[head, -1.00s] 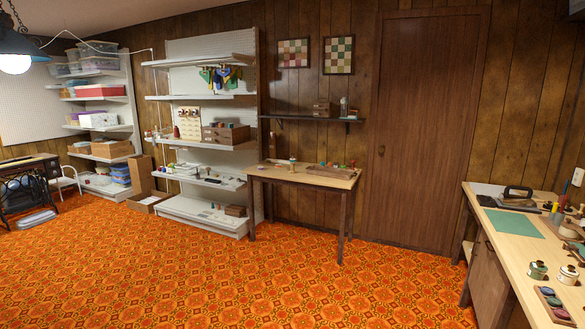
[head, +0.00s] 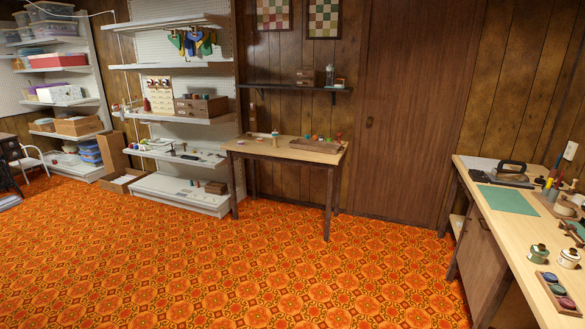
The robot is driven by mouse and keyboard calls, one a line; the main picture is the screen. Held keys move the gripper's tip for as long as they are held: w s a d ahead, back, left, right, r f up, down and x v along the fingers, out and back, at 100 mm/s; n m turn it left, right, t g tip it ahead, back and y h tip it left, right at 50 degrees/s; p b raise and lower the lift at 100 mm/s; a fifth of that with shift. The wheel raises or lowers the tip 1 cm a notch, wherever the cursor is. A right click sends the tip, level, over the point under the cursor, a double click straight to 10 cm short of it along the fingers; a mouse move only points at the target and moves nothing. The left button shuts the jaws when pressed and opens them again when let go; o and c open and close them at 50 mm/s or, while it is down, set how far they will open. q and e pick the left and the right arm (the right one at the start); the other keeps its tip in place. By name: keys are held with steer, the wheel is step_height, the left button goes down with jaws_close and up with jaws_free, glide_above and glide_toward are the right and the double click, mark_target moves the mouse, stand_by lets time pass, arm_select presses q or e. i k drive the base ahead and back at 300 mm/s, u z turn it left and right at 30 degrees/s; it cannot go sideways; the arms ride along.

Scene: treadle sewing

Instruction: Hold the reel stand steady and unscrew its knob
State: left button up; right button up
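Neither of my grippers is in view. A small wooden table (head: 262,148) stands against the panelled wall near the middle of the head view. A small pale upright item (head: 275,138) stands on it, with a brown upright piece (head: 253,119) behind to its left. A shallow tray (head: 317,145) with small coloured items lies on its right side. I cannot tell at this distance which thing is the reel stand, and no knob can be made out.
Open orange patterned floor (head: 270,270) lies ahead. White shelves (head: 180,200) stand left of the small table. A wall shelf (head: 295,88) hangs above it. A long workbench (head: 500,215) with a green mat (head: 508,200) and pots runs along the right. A door (head: 410,110) is between.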

mark_target(275, 145)
steer(key=z, duration=0.8)
steer(key=i, duration=4.25)
steer(key=u, duration=1.45)
steer(key=i, duration=1)
steer(key=u, duration=0.45)
